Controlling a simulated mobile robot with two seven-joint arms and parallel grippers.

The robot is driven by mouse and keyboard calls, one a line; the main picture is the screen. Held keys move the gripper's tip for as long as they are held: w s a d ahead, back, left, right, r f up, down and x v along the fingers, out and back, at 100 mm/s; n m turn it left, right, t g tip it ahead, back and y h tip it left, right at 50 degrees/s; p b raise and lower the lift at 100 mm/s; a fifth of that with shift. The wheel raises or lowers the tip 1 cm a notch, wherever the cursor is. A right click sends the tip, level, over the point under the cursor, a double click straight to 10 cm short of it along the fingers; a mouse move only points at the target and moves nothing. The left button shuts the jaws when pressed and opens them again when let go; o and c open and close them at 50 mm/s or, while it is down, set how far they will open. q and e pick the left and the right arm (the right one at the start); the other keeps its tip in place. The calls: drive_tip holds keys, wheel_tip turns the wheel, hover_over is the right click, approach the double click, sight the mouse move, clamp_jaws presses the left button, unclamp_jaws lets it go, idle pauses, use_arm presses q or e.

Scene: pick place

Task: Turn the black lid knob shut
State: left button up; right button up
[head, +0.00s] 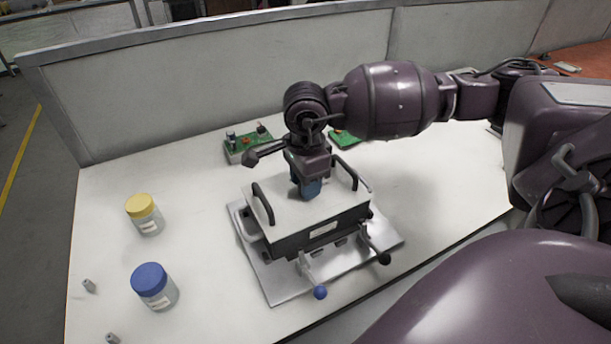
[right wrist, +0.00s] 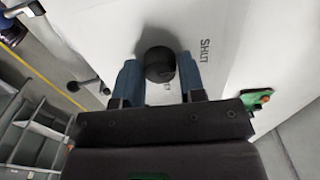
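A dark box with a white lid (head: 290,215) stands on a metal plate on the table, with two black bar handles on the lid. My right gripper (head: 308,188) points down over the middle of the lid, its blue fingers low and hiding the knob in the head view. The word SHUT (right wrist: 205,50) is printed on the lid right of the knob. My left gripper is not in view.
A yellow-capped jar (head: 145,215) and a blue-capped jar (head: 154,287) stand at the left. Two levers with a blue ball (head: 320,292) and a black ball (head: 384,258) stick out at the box's front. A green board (head: 247,146) lies behind. The left of the table has free room.

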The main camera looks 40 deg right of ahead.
drive_tip(key=o, duration=0.3)
wheel_tip(320, 180, up, 11)
drive_tip(key=shift+f+p, duration=0.1)
drive_tip(key=shift+p, duration=0.75)
